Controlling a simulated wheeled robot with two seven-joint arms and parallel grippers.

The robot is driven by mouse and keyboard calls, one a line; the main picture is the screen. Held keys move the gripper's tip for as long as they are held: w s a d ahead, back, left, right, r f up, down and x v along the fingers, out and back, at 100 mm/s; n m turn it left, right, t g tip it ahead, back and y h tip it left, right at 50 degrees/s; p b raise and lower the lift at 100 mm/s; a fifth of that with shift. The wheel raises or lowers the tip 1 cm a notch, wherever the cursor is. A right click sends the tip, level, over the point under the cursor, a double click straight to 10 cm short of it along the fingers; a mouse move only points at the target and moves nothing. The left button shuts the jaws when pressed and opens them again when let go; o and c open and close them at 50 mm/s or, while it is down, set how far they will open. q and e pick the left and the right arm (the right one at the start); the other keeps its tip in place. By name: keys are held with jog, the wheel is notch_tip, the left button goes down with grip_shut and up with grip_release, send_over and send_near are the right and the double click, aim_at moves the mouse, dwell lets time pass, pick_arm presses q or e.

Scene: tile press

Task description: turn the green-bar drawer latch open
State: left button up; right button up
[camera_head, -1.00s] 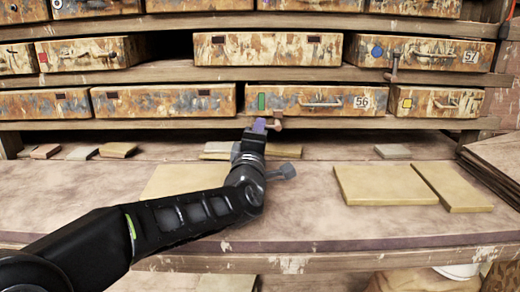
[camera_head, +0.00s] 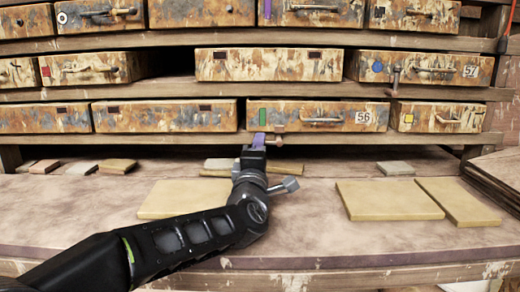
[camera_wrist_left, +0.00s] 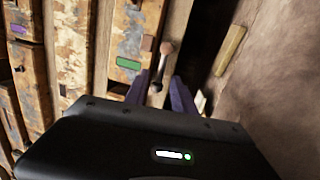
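The green-bar drawer (camera_head: 340,112) is rusty, with a green bar (camera_head: 262,117) at its left and a "56" label. The green bar also shows in the left wrist view (camera_wrist_left: 129,63). The drawer's latch (camera_head: 279,129) is a small brownish piece at the lower edge. In the left wrist view, the latch (camera_wrist_left: 166,47) has a pinkish knob and a dark stem reaching down between my fingertips. My left gripper (camera_head: 259,139) is just below the green bar. In the left wrist view its purple fingers (camera_wrist_left: 161,85) stand apart around the stem's end; contact cannot be told. My right gripper is not in view.
Other rusty drawers fill the shelves. The blue-dot drawer (camera_head: 420,68) above has its own latch (camera_head: 395,80). Flat tan tiles (camera_head: 385,200) lie on the bench (camera_head: 300,235), and smaller tiles lie under the shelf. A dark stack (camera_head: 497,175) stands at the right.

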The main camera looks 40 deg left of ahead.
pick_arm(q)
notch_tip(320, 180, up, 10)
jog(key=p, duration=0.4)
jog(key=shift+r, duration=0.1)
dwell(0.4)
jog(key=s+r+p, duration=0.3)
jog(key=r+p, duration=0.1)
jog(key=p, duration=0.1)
jog(key=s+d+f+m+h, duration=0.1)
jog(key=d+f+m, duration=0.1)
jog(key=f+m, duration=0.2)
jog(key=s+d+f+m+g+h+p, duration=0.1)
jog(key=d+f+m, duration=0.2)
jog(key=m, duration=0.7)
jog(key=shift+s+f+m+h, duration=0.4)
jog(key=shift+f, duration=0.4)
jog(key=shift+d, duration=0.1)
